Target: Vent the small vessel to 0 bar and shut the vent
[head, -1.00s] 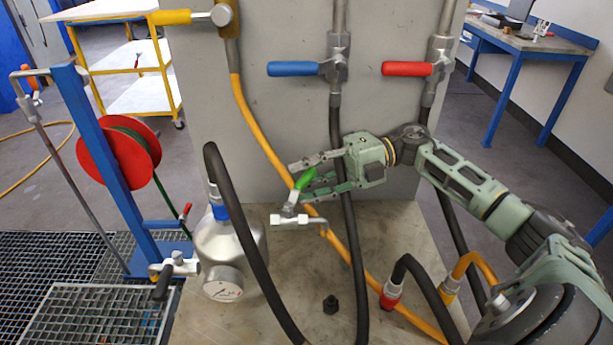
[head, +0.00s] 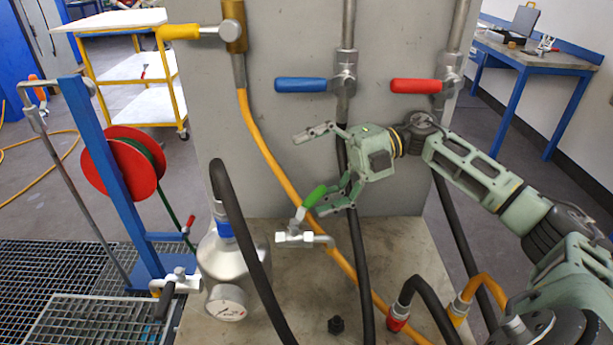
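The small vessel (head: 232,262) is a silver tank with a blue collar on top, standing at the lower left of the slab. Its round gauge (head: 226,303) faces me; the reading is too small to tell. To its right is a small valve (head: 295,238) on a bent pipe, with a green handle (head: 315,195) slanting up to the right. My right gripper (head: 306,172) is open and empty, its fingers spread wide. Its lower finger is close to the green handle; I cannot tell whether they touch. My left gripper is not in view.
On the grey panel (head: 285,180) are valves with yellow (head: 178,32), blue (head: 300,85) and red (head: 415,86) levers. A black hose (head: 245,245) arches before the vessel; more hoses run below my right arm. A red reel (head: 118,163) hangs on a blue post at left.

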